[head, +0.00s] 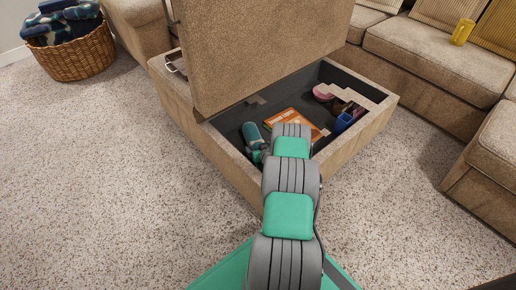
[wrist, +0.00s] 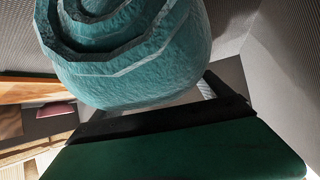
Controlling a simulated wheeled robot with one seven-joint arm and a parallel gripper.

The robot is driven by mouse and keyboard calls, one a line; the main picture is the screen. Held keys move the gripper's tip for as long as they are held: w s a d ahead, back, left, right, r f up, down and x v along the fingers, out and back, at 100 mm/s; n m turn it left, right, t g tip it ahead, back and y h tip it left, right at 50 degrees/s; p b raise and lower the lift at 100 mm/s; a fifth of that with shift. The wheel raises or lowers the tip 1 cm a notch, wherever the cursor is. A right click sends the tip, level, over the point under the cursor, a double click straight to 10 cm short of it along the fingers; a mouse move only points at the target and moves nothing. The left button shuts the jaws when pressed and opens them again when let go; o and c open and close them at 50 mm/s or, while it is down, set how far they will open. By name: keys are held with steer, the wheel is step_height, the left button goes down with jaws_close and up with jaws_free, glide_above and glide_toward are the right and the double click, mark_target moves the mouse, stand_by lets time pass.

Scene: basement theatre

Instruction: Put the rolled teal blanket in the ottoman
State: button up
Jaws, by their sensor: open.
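The rolled teal blanket (head: 251,134) is inside the open ottoman (head: 356,138), near its front left wall. In the wrist view the end of the roll (wrist: 130,50), with its spiral layers, fills the upper left, very close to the camera. My gripper (wrist: 185,125) shows along the bottom of that view as a green part with a dark pad, just beside the roll. It is open. In the head view my arm hides most of the gripper. I cannot tell whether the roll touches the ottoman floor.
The raised lid (head: 262,45) stands at the ottoman's left. Inside lie an orange board or book (head: 287,120), a pink item (head: 322,93) and a blue item (head: 344,122). A wicker basket (head: 75,57) stands far left. Sofas (head: 430,55) border the right; carpet is clear at left.

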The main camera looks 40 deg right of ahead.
steer(key=shift+r, duration=0.2)
steer(key=p+v, duration=0.4)
steer(key=v, duration=0.3)
steer(key=shift+d, duration=0.1)
steer(key=shift+s, duration=0.2)
steer(key=shift+r, duration=0.1)
steer(key=shift+c, duration=0.6)
